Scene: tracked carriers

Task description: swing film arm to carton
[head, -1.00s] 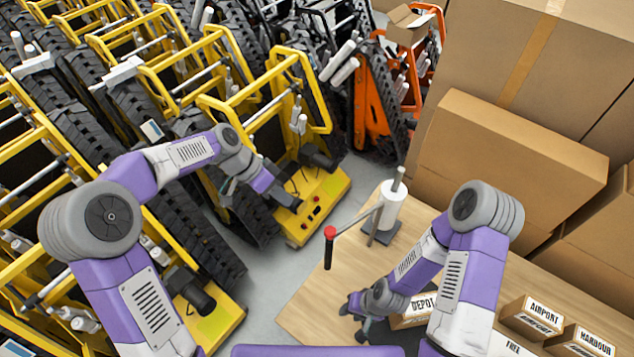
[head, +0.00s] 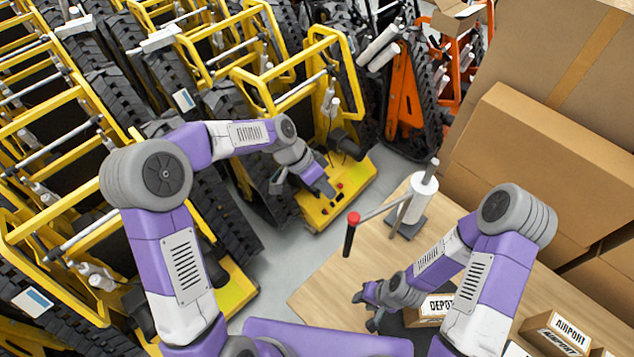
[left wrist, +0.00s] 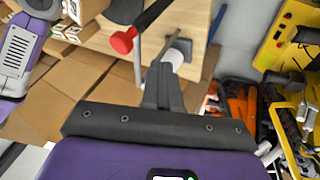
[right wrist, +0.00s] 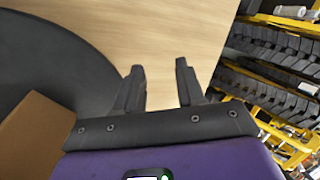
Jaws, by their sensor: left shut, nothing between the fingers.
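The film arm (head: 379,212) is a thin grey bar running from the upright post with the white film roll (head: 423,190). Its free end carries a black handle with a red knob (head: 352,219); the knob also shows in the left wrist view (left wrist: 122,42). My left gripper (head: 328,190) is shut and empty, apart from the knob, left of and beyond it in the head view. Its fingers (left wrist: 163,85) overlap the roll in the left wrist view. The DEPOT carton (head: 428,311) sits on a dark round plate (right wrist: 70,60). My right gripper (head: 364,309) is open and empty beside it.
The wooden table (head: 320,290) holds AIRPORT (head: 556,334) and other small cartons at the right. Yellow tracked carriers (head: 335,205) stand left of and behind the table, an orange one (head: 405,105) farther back. Large cardboard boxes (head: 540,160) fill the right.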

